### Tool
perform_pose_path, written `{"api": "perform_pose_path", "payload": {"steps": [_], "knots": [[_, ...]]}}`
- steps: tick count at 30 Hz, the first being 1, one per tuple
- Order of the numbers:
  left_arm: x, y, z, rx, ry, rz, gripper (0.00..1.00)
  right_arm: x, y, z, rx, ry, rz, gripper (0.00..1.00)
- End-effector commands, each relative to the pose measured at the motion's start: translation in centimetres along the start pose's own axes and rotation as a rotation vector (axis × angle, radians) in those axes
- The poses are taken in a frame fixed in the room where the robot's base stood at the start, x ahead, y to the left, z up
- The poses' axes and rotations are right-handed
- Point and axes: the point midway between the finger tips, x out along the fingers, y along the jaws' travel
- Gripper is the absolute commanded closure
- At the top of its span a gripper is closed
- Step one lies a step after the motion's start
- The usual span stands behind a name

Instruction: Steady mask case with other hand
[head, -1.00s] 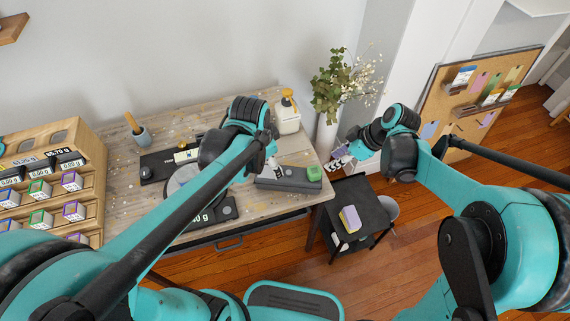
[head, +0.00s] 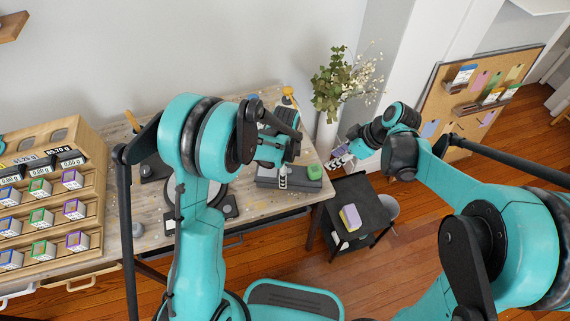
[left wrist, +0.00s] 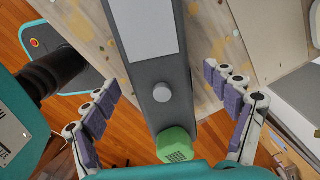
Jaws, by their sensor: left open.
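No object is plainly recognisable as a mask case. A long dark grey case-like body (head: 268,182) lies at the table's right end, with a green block (head: 314,172) at its right end. In the left wrist view the grey body (left wrist: 146,92) carries a pale panel and a round knob, and the green block (left wrist: 175,146) is at the bottom. My left gripper (left wrist: 160,78) is open, its fingers apart on either side of the grey body; contact cannot be told. My right gripper (head: 340,162) is beyond the table's right edge; its fingertips are too small to read.
A small black side table (head: 366,203) holds a yellow and purple sponge-like block (head: 350,217). A vase with branches (head: 327,130) stands behind the table corner. A wooden rack (head: 60,165) with small boxes is at the left. A black scale (head: 228,210) is partly behind my left arm.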

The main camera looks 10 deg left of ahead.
Motion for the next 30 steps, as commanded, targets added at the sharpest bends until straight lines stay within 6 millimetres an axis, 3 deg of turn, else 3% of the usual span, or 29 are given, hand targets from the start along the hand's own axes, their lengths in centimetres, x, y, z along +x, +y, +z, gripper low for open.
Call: {"api": "perform_pose_path", "payload": {"steps": [7, 18, 25, 30], "knots": [[3.1, 0.0, 0.0, -0.001, 0.000, 0.000, 0.14, 0.0, 0.0, 0.0, 0.000, 0.000, 0.000, 0.66], [3.6, 0.0, 0.0, -0.002, 0.000, -0.001, 0.14, 0.0, 0.0, 0.0, 0.000, 0.000, 0.000, 0.66], [3.6, 0.0, 0.0, -0.002, 0.000, -0.001, 0.74, 0.0, 0.0, 0.0, 0.000, 0.000, 0.000, 0.66], [3.6, 0.0, 0.0, -0.002, 0.000, -0.001, 0.74, 0.0, 0.0, 0.0, 0.000, 0.000, 0.000, 0.66]]}}
